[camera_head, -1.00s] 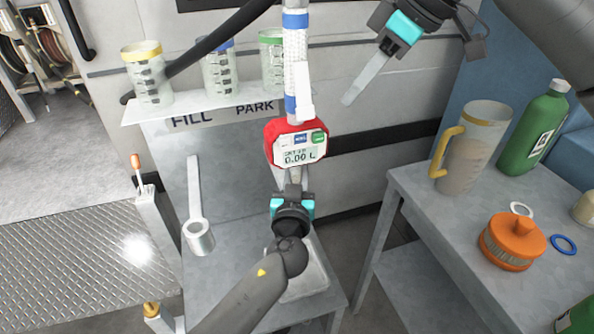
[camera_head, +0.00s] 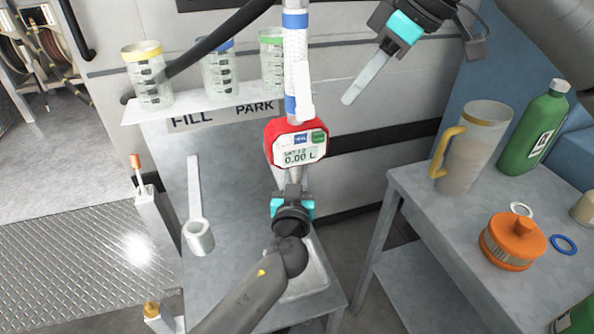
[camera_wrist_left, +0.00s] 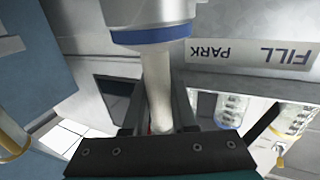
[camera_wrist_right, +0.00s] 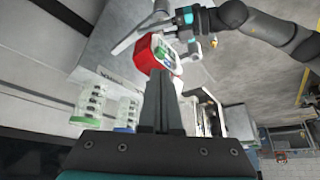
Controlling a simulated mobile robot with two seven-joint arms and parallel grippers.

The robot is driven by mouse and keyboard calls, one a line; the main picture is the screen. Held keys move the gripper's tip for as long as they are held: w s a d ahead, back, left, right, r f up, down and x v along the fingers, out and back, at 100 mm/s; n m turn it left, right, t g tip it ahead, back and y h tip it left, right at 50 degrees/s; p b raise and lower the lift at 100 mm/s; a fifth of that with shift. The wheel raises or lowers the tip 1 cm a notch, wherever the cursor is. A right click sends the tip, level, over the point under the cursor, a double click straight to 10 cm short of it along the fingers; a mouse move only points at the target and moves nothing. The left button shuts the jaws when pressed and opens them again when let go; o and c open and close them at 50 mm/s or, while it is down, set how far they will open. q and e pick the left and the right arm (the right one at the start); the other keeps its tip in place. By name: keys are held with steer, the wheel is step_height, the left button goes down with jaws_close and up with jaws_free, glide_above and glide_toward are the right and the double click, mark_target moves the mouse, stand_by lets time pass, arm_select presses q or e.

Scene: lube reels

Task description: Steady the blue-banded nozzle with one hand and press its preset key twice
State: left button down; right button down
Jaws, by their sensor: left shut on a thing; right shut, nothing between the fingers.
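The blue-banded nozzle hangs upright in the head view, with blue bands above its red meter head (camera_head: 270,145). The meter has a blue key (camera_head: 300,138), a green key (camera_head: 318,137) and a display reading 0.00 L; the smaller line above is hard to read. My left gripper (camera_head: 293,196) is shut on the nozzle's spout just below the meter. The left wrist view shows the spout (camera_wrist_left: 158,95) between the fingers and a blue band (camera_wrist_left: 150,34). My right gripper (camera_head: 350,98) is shut and empty, up and right of the meter. In the right wrist view its fingertips (camera_wrist_right: 165,78) appear below the red meter (camera_wrist_right: 150,55).
A shelf marked FILL and PARK (camera_head: 190,121) holds several clear containers behind the nozzle. A dark hose (camera_head: 215,38) runs at upper left. The right-hand table (camera_head: 420,195) bears a jug (camera_head: 477,145), green bottle (camera_head: 535,130) and orange filter (camera_head: 512,240). Space between right gripper and meter looks clear.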

mark_target(318, 137)
stand_by(0.6)
steer(key=w+d+f+m+t, duration=0.2)
steer(key=w+d+f+t, duration=0.2)
steer(key=w+f, duration=0.25)
steer(key=w+a+n+t+y, duration=0.2)
steer(key=w+a+t+y, duration=0.2)
steer(key=a+t+y, duration=0.3)
steer(key=s+d+f+n+t, duration=0.1)
steer(key=s+n+t, duration=0.1)
steer(key=s, duration=0.5)
steer(key=s+f+n+t, duration=0.1)
steer(key=s+f+t, duration=0.1)
steer(key=s+t, duration=0.2)
steer(key=s+d+f+n+t+y, duration=0.1)
steer(key=s+f+n+t, duration=0.1)
steer(key=s, duration=0.7)
steer(key=shift+s+d+n+t, duration=0.3)
steer(key=shift+s+t, duration=0.1)
steer(key=shift+t, duration=0.5)
steer(key=shift+w+f, duration=0.1)
steer(key=shift+w, duration=0.05)
steer(key=w+a, duration=0.2)
steer(key=w, duration=0.6)
steer(key=shift+a, duration=0.4)
